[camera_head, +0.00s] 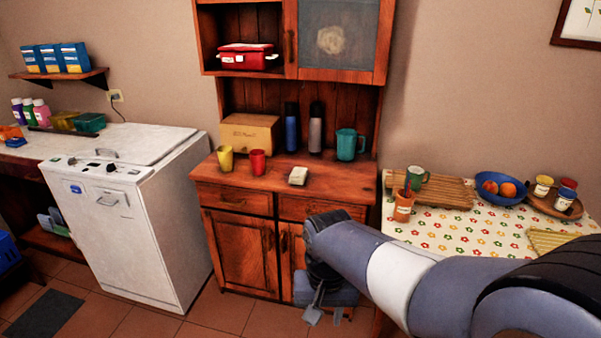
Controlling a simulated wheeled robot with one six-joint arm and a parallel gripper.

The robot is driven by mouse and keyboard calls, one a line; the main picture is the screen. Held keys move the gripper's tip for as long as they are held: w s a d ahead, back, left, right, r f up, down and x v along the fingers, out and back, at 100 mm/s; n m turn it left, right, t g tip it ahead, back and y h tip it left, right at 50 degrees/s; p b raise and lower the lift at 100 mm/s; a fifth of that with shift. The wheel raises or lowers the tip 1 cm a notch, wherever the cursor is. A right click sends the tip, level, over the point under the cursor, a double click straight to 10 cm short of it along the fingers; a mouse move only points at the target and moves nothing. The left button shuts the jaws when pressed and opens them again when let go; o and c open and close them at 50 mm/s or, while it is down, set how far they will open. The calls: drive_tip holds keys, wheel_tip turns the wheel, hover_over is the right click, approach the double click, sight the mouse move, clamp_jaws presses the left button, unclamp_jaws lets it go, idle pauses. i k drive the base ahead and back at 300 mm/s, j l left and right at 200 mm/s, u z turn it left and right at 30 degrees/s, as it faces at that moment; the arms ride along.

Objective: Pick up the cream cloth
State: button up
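A small folded cream cloth (298,176) lies on the front part of the wooden cabinet's counter (330,183), to the right of a red cup. My gripper (325,317) hangs in front of the cabinet's lower doors, well below the counter top. It points down, its two fingers look apart, and nothing shows between them. My arm reaches in from the right and hides part of the lower cabinet.
A yellow cup (225,159) and a red cup (257,162) stand left of the cloth. A white appliance (130,210) is at left; a table with a flowered cloth (440,228) is at right.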

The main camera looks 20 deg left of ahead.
sight(299, 175)
drive_tip(key=i+j+z, duration=0.2)
drive_tip(key=i+j, duration=0.75)
drive_tip(key=i+j+z, duration=0.2)
drive_tip(key=i+j, duration=0.8)
drive_tip(key=j, duration=0.1)
